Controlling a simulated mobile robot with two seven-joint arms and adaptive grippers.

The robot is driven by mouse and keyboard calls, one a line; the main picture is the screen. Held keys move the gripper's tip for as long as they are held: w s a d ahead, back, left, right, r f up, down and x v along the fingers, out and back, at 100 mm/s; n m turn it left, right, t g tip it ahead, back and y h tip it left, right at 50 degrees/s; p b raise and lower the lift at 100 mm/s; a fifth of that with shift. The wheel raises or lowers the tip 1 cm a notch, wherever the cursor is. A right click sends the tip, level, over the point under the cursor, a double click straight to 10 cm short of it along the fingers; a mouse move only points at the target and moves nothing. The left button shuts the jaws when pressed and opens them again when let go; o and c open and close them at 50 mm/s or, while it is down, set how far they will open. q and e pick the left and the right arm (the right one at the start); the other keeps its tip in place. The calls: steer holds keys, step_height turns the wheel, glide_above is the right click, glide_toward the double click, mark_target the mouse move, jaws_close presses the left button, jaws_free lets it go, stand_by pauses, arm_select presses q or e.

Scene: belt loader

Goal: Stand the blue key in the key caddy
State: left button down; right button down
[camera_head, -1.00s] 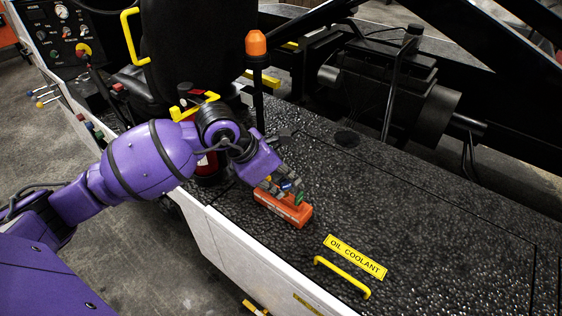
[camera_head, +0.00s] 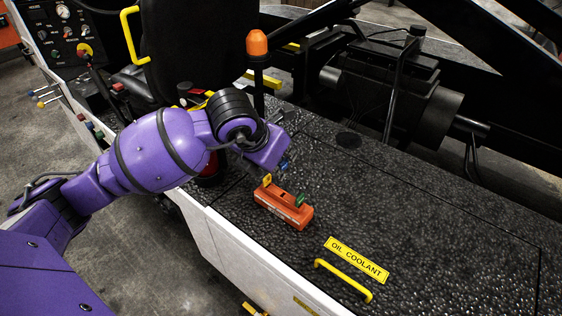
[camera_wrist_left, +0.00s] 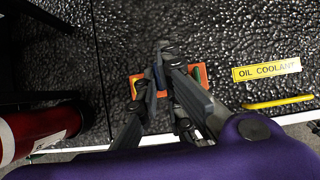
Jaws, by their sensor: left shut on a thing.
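The orange key caddy (camera_head: 283,207) sits on the black textured deck. A yellow key (camera_head: 267,181) stands at its left end and a green key (camera_head: 300,201) at its right end. My left gripper (camera_head: 282,163) is above and behind the caddy in the head view, partly hidden by its wrist. It is shut on the blue key (camera_head: 285,166), a small blue part of which shows, clear of the caddy. In the left wrist view the fingers (camera_wrist_left: 160,68) hold the blue key (camera_wrist_left: 153,76) and cover much of the caddy (camera_wrist_left: 203,76). My right gripper is out of view.
A yellow handle (camera_head: 343,280) and an OIL COOLANT label (camera_head: 356,259) are on the deck right of the caddy. An orange-topped post (camera_head: 257,60), a seat and a red extinguisher (camera_wrist_left: 35,128) stand nearby. The deck right of the caddy is mostly clear.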

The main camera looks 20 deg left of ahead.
arm_select(q)
steer(key=shift+f+b, duration=0.3)
steer(key=shift+f, duration=0.6)
step_height(320, 180, down, 3)
steer(key=shift+r+b, duration=0.2)
steer(key=shift+b, duration=0.45)
steer(key=shift+f+b, duration=0.35)
steer(key=shift+f, duration=0.3)
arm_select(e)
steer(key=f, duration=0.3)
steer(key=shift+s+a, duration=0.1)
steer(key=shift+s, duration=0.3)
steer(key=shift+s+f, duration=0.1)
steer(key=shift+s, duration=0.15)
